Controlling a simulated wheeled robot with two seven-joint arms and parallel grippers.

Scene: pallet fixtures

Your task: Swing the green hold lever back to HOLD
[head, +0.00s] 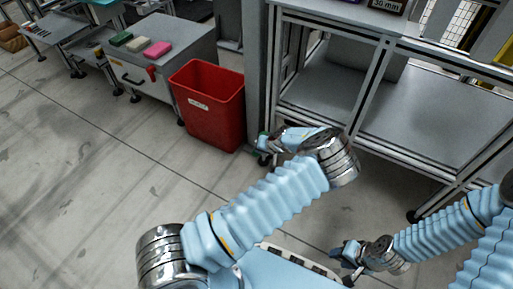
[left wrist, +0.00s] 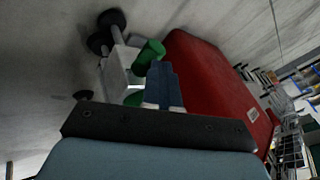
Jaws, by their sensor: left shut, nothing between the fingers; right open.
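A green part (left wrist: 150,53), which looks like the hold lever's handle, shows in the left wrist view against a pale grey bracket (left wrist: 117,66). A second green piece (left wrist: 134,98) shows lower down, partly hidden behind my fingers. My left gripper (left wrist: 162,68) is shut and empty, its fingertips right beside the upper green part; I cannot tell whether they touch. In the head view my left gripper (head: 264,143) is in front of the grey post, with a small patch of green under its tip. No HOLD marking is readable. My right gripper (head: 343,254) is open and empty, low at right.
A red bin (head: 208,104) stands just left of my left gripper and fills much of the left wrist view. A grey cabinet (head: 160,75) with coloured blocks is behind it. A metal-framed rack (head: 400,120) stands at right. The floor at left is clear.

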